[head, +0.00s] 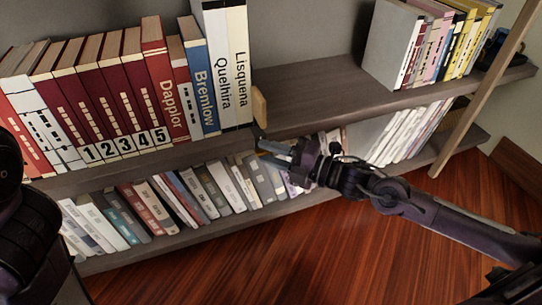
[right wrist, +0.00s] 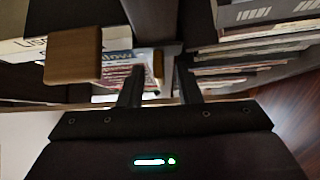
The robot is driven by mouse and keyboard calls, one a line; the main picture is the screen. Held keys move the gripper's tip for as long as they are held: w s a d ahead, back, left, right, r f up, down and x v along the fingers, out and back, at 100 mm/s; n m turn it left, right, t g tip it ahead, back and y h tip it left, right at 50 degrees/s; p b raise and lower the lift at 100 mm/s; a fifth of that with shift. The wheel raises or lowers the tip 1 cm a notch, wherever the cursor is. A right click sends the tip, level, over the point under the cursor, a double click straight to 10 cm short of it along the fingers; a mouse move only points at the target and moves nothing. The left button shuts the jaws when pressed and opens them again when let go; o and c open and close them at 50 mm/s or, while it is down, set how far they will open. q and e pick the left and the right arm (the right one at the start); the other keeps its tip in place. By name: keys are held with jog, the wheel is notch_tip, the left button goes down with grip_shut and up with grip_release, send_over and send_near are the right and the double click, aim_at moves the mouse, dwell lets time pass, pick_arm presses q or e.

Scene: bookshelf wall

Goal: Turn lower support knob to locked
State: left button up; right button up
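My right gripper (head: 272,153) is at the front edge of the middle shelf, just below a wooden book support (head: 259,107). In the right wrist view its two fingers (right wrist: 158,92) stand apart with a gap between them. A small yellowish-brown upright piece (right wrist: 158,68) shows in that gap, beyond the fingertips; it may be the lower support knob, but I cannot tell for sure, nor its setting. I see no contact with it. The larger wooden support (right wrist: 73,55) is left of the fingers there. My left arm shows at the left edge of the head view; its gripper is out of view.
Red numbered volumes (head: 105,95) and white books (head: 238,65) fill the shelf (head: 310,95) left of the support. Several books (head: 200,190) lean on the lower shelf. A wooden upright (head: 485,85) stands right. The wood floor (head: 270,260) in front is clear.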

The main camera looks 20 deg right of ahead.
grip_shut()
